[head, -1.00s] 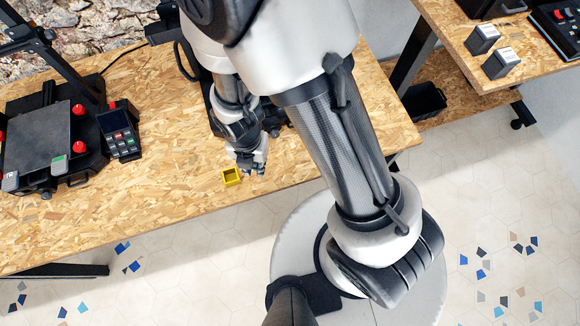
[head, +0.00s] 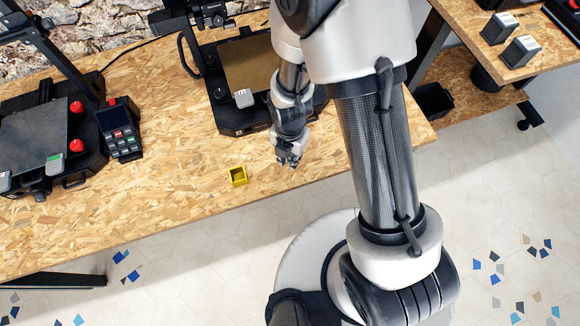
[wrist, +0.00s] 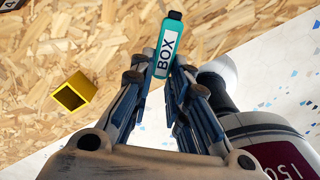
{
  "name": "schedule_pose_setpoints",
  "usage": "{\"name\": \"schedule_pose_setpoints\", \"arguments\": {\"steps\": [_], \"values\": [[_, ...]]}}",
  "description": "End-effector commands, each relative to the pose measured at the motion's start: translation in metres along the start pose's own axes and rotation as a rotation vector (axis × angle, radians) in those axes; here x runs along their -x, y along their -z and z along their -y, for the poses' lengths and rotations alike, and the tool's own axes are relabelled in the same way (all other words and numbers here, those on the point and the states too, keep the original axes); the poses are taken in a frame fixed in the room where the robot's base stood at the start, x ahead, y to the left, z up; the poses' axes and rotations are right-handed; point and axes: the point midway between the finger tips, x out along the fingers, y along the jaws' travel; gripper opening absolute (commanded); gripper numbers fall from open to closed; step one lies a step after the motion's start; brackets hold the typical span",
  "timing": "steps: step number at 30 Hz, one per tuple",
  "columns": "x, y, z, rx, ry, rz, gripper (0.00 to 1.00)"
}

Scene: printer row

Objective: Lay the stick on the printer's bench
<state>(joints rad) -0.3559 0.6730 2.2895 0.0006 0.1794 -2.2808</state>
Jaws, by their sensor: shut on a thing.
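In the wrist view, a teal stick (wrist: 168,44) with a white label reading BOX stands between my fingertips. My gripper (wrist: 165,72) is shut on its lower end. In the head view my gripper (head: 290,163) is over the front part of the wooden bench (head: 130,200), near its front edge. The stick is too small to make out there. Whether the stick touches the bench I cannot tell.
A small yellow open box (head: 238,176) sits on the bench left of my gripper; the wrist view shows it too (wrist: 73,92). A printer (head: 245,115) stands behind my arm, another printer (head: 35,140) at the left. A handheld device (head: 120,132) lies between them. The bench front is mostly clear.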

Motion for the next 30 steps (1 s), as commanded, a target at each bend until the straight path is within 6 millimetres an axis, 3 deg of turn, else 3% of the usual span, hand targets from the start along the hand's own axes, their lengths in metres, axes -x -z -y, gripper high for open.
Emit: {"name": "schedule_pose_setpoints", "arguments": {"steps": [1, 8, 15, 27, 28, 30], "values": [[-0.01, 0.0, 0.0, 0.0, 0.002, -0.001, 0.04], [-0.024, 0.0, 0.0, 0.0, 0.001, 0.0, 0.04], [-0.059, 0.0, 0.0, 0.0, 0.001, -0.001, 0.04], [-0.064, 0.0, 0.0, 0.0, -0.001, 0.001, 0.04], [-0.062, 0.0, 0.0, 0.0, -0.001, 0.001, 0.18], [-0.062, 0.0, 0.0, 0.0, -0.001, 0.001, 0.23]]}}
